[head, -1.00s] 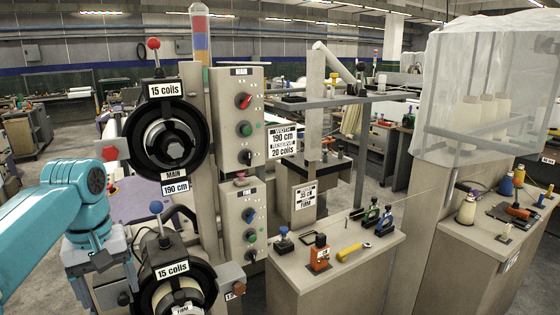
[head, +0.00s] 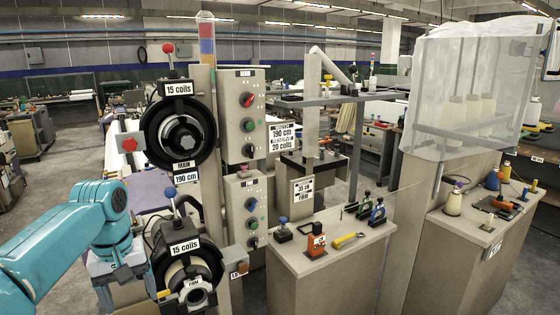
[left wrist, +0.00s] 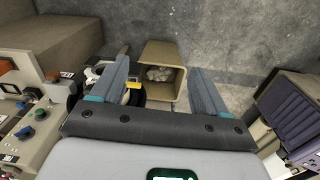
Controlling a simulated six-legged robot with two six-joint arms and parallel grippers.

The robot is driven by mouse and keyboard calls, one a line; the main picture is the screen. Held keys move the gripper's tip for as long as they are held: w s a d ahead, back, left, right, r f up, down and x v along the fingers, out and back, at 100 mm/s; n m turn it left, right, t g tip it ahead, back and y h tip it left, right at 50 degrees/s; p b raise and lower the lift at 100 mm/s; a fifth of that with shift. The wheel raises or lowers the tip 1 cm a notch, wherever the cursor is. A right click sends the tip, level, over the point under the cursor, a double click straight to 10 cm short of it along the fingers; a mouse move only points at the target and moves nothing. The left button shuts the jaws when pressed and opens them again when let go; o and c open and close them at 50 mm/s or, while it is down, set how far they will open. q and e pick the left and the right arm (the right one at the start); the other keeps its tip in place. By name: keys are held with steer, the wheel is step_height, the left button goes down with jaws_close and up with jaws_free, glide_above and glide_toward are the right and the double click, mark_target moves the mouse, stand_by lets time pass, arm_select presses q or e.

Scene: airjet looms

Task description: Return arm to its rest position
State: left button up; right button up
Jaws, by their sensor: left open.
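My left arm (head: 60,235) comes in from the left of the head view, bent downward at the wrist. My left gripper (head: 128,285) hangs beside the lower 15-coil unit (head: 185,260), whose blue-knobbed lever stands above it. In the left wrist view, the gripper (left wrist: 160,88) has its two fingers spread wide with nothing between them. Beyond the fingers is a beige open bin (left wrist: 156,54) with crumpled pale material inside. I cannot tell in the head view whether the gripper touches the unit. My right gripper is not in view.
A control column (head: 240,130) with knobs stands right of the upper main coil unit (head: 178,133). A beige cabinet (head: 330,280) carries an orange block, a yellow tool and clamps. A clear-covered cabinet (head: 470,100) stands at right. Bare floor (left wrist: 225,35) shows beyond the gripper.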

arm_select(q)
steer(key=s+d+f+m+h, duration=0.1)
steer(key=d+f, duration=0.3)
steer(key=f, duration=0.6)
steer(key=d+f+m+h, duration=0.1)
steer(key=d+f, duration=0.2)
steer(key=f, duration=0.7)
steer(key=s+d+f+m+h, duration=0.1)
steer(key=d+f, duration=0.3)
steer(key=f, duration=0.6)
steer(key=s+d+f, duration=0.2)
steer(key=s+f, duration=0.4)
steer(key=s, duration=0.4)
steer(key=s+d+f+b, duration=0.1)
steer(key=s+d+f, duration=0.2)
steer(key=s+f, duration=0.3)
steer(key=s, duration=0.4)
steer(key=shift+s+d+f+m+h, duration=0.15)
steer(key=shift+s+d+m+h, duration=0.15)
steer(key=shift+s+d+h, duration=0.1)
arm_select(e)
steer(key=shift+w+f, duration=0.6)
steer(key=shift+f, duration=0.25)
